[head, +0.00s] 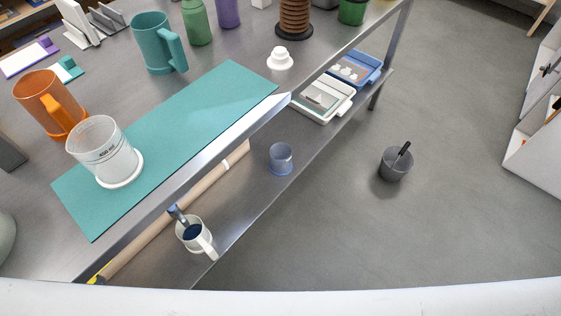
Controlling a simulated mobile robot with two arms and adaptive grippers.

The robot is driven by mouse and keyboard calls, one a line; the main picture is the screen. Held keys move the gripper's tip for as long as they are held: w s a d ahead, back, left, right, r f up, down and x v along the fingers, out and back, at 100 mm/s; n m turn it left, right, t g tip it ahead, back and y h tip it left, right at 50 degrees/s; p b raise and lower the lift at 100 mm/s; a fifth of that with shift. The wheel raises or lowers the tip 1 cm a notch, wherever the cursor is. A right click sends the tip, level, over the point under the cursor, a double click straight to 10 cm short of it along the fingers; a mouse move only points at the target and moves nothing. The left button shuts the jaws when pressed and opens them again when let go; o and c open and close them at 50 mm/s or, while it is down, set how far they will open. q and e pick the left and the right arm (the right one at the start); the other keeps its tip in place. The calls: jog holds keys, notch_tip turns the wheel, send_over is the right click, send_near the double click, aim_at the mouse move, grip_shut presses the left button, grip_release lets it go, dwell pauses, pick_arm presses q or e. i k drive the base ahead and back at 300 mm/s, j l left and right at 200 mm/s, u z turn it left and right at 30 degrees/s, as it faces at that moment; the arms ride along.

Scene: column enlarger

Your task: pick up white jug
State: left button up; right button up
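A small white jug (207,241) with a handle stands on the lower shelf. Something dark blue shows inside it, and a grey-blue piece sticks up at its rim. On the tabletop, a clear, whitish graduated beaker (101,148) stands on a white round base at the near end of a teal mat (190,125). I cannot tell for sure which of the two the task names; the one with the handle looks like a jug. Neither of my grippers is in view.
An orange jug (45,100) and a teal jug (151,42) stand behind the mat. The tabletop's front edge overhangs the lower shelf (240,205), which holds a blue cup (281,159) and trays (322,98). A grey bucket (396,165) stands on open floor.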

aim_at(198, 238)
jog(key=u, duration=1.1)
jog(key=k+j+z, duration=0.15)
jog(key=j+z, duration=0.25)
jog(key=k+j+z, duration=0.15)
jog(key=z, duration=0.25)
jog(key=k+j+z, duration=0.15)
jog(key=k+z, duration=0.2)
jog(key=i+j, duration=0.05)
